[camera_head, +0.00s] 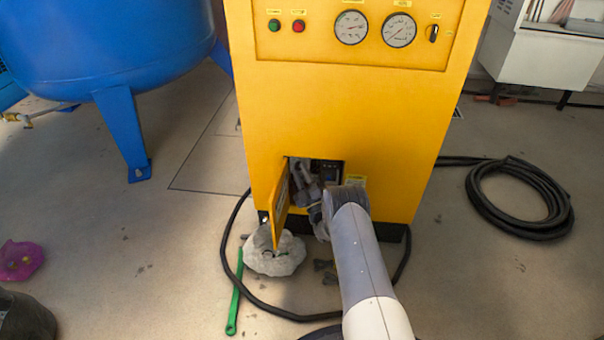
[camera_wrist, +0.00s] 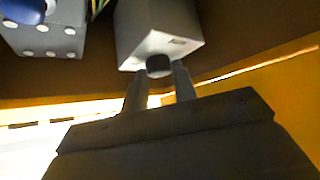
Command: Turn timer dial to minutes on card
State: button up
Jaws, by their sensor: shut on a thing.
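In the wrist view, a small black round dial (camera_wrist: 158,63) sits on the lower end of a pale grey timer box (camera_wrist: 160,28). My gripper (camera_wrist: 160,71) is shut on this dial, with one finger on each side. The dial's marks and setting cannot be read. In the head view, my gripper reaches into the open compartment (camera_head: 329,172) low in the yellow cabinet; the dial cannot be made out there.
The compartment's yellow door (camera_head: 281,206) stands open at the left of the opening. In the wrist view, a grey box with a blue knob (camera_wrist: 28,10) is at upper left. A crumpled pale bag (camera_head: 275,262), a green tool (camera_head: 234,300) and a black hose lie on the floor.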

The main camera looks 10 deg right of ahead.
jog(key=shift+a+f+m+t+h, duration=0.15)
jog(key=shift+m+t+h, duration=0.65)
jog(key=shift+m+h, duration=0.7)
jog(key=shift+m, duration=0.4)
jog(key=o, duration=1)
jog(key=p+v, duration=0.3)
jog(key=v, duration=0.7)
jog(key=shift+s+f, duration=0.25)
jog(key=shift+f, duration=0.1)
jog(key=shift+d, duration=0.2)
